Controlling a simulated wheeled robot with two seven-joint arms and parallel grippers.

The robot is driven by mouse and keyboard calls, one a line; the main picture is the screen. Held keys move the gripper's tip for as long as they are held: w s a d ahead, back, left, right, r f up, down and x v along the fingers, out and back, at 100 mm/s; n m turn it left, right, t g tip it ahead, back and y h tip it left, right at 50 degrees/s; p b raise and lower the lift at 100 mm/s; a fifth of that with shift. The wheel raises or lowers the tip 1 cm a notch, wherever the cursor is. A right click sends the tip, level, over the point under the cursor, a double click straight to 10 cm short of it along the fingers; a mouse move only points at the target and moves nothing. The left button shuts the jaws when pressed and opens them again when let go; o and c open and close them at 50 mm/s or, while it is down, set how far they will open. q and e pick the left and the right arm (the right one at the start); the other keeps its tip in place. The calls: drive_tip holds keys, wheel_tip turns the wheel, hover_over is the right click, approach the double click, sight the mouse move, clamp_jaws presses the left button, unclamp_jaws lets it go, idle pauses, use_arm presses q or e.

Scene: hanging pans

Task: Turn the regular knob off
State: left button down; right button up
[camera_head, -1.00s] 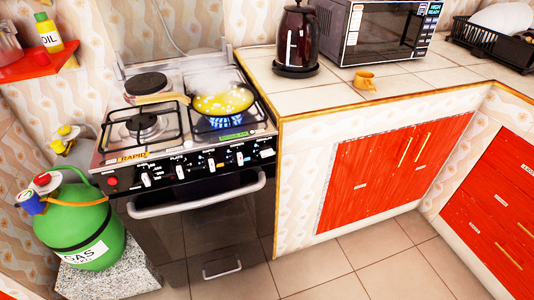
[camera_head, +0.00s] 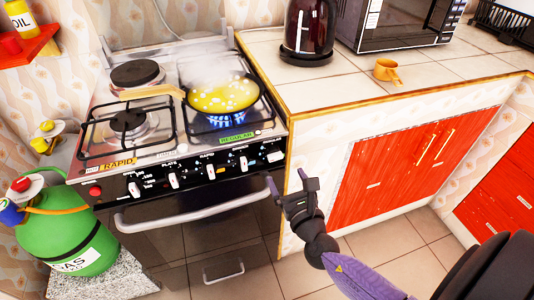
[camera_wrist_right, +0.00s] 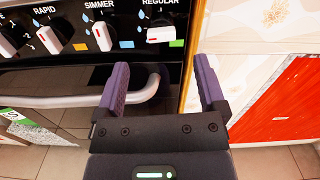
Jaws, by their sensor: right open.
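The regular knob (camera_wrist_right: 163,33) is a white knob with a red mark on the stove's black front panel, under the word REGULAR. It lies sideways in the right wrist view, and it is small at the panel's right end in the head view (camera_head: 274,157). A blue flame (camera_head: 226,118) burns under the yellow pan (camera_head: 222,97). My right gripper (camera_head: 289,180) is open and empty, in front of and below the panel's right end. In the right wrist view the open fingers (camera_wrist_right: 160,66) point towards the regular knob without touching it. My left gripper is not in view.
The simmer knob (camera_wrist_right: 102,36) and rapid knob (camera_wrist_right: 50,40) sit left of the regular knob. The oven handle (camera_head: 196,206) sticks out below the panel. The tiled counter (camera_head: 340,90) borders the stove on the right. A green gas bottle (camera_head: 65,235) stands at the left.

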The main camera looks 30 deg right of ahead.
sight(276, 158)
drive_tip(key=b+x, duration=0.1)
drive_tip(key=x, duration=0.6)
drive_tip(key=shift+d+f, duration=0.1)
drive_tip(key=shift+f, duration=0.05)
drive_tip(key=shift+w+d, duration=0.1)
drive_tip(key=shift+w, duration=0.3)
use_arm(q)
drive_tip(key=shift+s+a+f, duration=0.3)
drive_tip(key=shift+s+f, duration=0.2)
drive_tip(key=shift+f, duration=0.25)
